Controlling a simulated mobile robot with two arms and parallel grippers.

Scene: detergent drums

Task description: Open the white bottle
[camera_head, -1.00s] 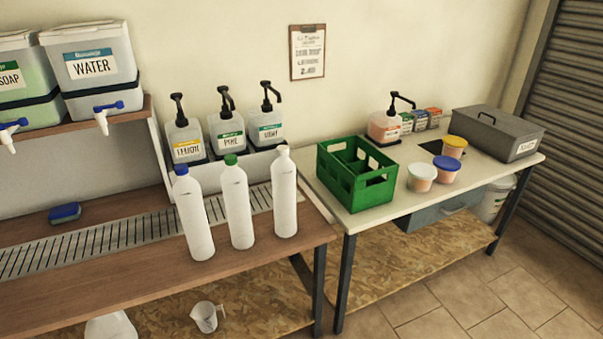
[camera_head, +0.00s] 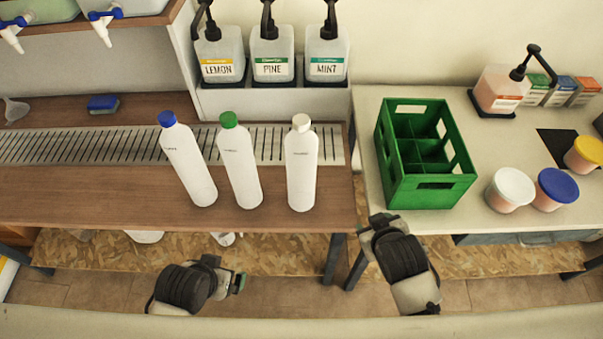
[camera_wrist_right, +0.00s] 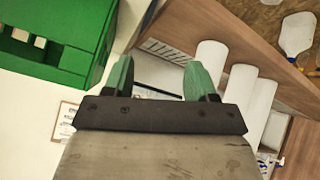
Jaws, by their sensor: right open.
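Three white bottles stand upright in a row on the wooden counter: one with a blue cap (camera_head: 190,165), one with a green cap (camera_head: 241,165), and one with a white cap (camera_head: 301,170) at the right, nearest the crate. All three caps are on. My left gripper (camera_head: 238,283) is low in front of the counter, apart from the bottles; its jaw state is unclear. My right gripper (camera_head: 380,222) is open and empty, in front of the crate and right of the white-capped bottle. Its green fingers (camera_wrist_right: 158,75) show in the right wrist view, with bottle bodies beyond; their caps are not visible.
A green crate (camera_head: 430,185) stands on the pale table (camera_head: 375,110) to the right, with tubs (camera_head: 510,190) beside it. Pump dispensers (camera_head: 272,55) stand behind the bottles. A slotted drain strip (camera_head: 90,148) runs along the counter; a blue sponge (camera_head: 103,104) lies behind it.

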